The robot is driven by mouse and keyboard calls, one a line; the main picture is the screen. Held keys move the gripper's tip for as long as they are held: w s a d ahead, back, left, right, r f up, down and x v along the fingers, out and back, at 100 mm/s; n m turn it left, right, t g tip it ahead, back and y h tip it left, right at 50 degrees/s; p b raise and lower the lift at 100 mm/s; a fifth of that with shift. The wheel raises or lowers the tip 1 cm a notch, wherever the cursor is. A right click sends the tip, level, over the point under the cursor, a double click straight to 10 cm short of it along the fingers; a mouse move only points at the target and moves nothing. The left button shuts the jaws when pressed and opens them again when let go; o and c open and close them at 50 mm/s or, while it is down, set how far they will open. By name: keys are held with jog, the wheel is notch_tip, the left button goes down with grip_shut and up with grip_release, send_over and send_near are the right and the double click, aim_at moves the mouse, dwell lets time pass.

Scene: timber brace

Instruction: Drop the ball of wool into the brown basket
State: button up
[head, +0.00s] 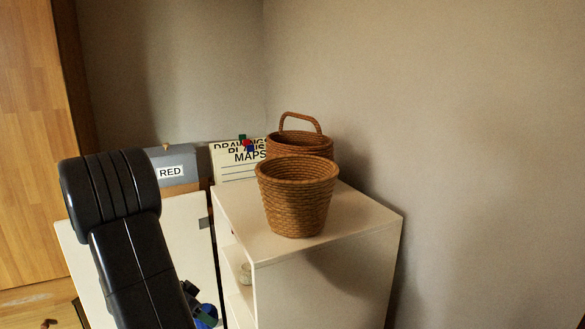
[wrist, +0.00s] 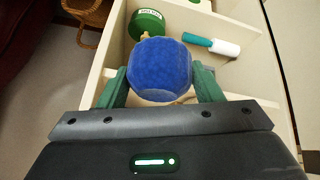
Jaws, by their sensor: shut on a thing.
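A blue, fuzzy ball of wool (wrist: 160,70) sits between the green fingers of my gripper (wrist: 160,84) in the wrist view, and the fingers are shut on it. In the head view, part of the blue ball (head: 207,316) shows low in the picture, below and left of the baskets, with much of it hidden. A brown woven basket (head: 297,205) stands upright and open-topped on the white cabinet. A second brown basket (head: 300,140) with a raised handle stands just behind it, partly hidden by it. A wicker basket (wrist: 87,10) also shows at the wrist view's top left.
The white cabinet (head: 340,255) has bare top around the front basket. A grey box marked RED (head: 172,172) and a MAPS file (head: 232,165) stand to its left. In the wrist view, a green tin (wrist: 146,22) and a green-and-white cylinder (wrist: 212,46) lie in shelf compartments.

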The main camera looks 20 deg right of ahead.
dwell(0.5)
jog(key=w+d+r+n+t+y, duration=0.1)
jog(key=w+d+n+t+y, duration=0.1)
jog(key=w+d+n, duration=0.3)
jog(key=shift+w+d+n+t, duration=0.15)
jog(key=shift+d+n+t, duration=0.3)
jog(key=shift+n, duration=0.25)
jog(key=shift+s+d+f+n+t+y, duration=0.1)
jog(key=shift+n+t+y, duration=0.15)
jog(key=shift+n, duration=0.35)
jog(key=shift+s+d+f+n+t+y, duration=0.1)
jog(key=shift+n+t+y, duration=0.15)
jog(key=shift+n, duration=0.35)
jog(key=shift+s+f+n+y, duration=0.35)
jog(key=shift+s+n+y, duration=0.25)
jog(key=shift+n, duration=0.5)
jog(key=shift+w+a, duration=0.1)
